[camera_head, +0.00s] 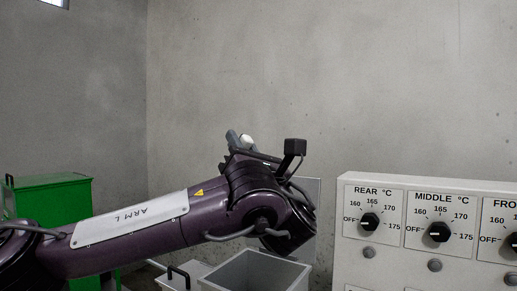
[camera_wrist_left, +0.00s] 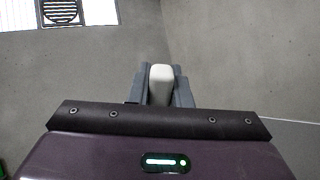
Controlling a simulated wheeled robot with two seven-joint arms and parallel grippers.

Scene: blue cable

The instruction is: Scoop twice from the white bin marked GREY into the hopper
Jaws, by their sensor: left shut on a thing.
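My left arm reaches in from the left in the head view, and my left gripper (camera_head: 238,139) points up and away behind its wrist. In the left wrist view my left gripper (camera_wrist_left: 160,88) is shut on a pale, rounded piece (camera_wrist_left: 161,84), which looks like a handle; it also shows as a small white end in the head view (camera_head: 246,141). The rest of the held thing is hidden. A grey open-topped square box, perhaps the hopper (camera_head: 251,272), stands below the wrist. No bin marked GREY can be read. My right gripper is out of view.
A white control panel (camera_head: 390,262) with dials REAR, MIDDLE and another, partly cut off, stands at the right. A green box (camera_head: 55,192) stands at the left behind my arm. A black handle (camera_head: 178,273) sits on a pale surface left of the grey box. Bare concrete walls rise behind.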

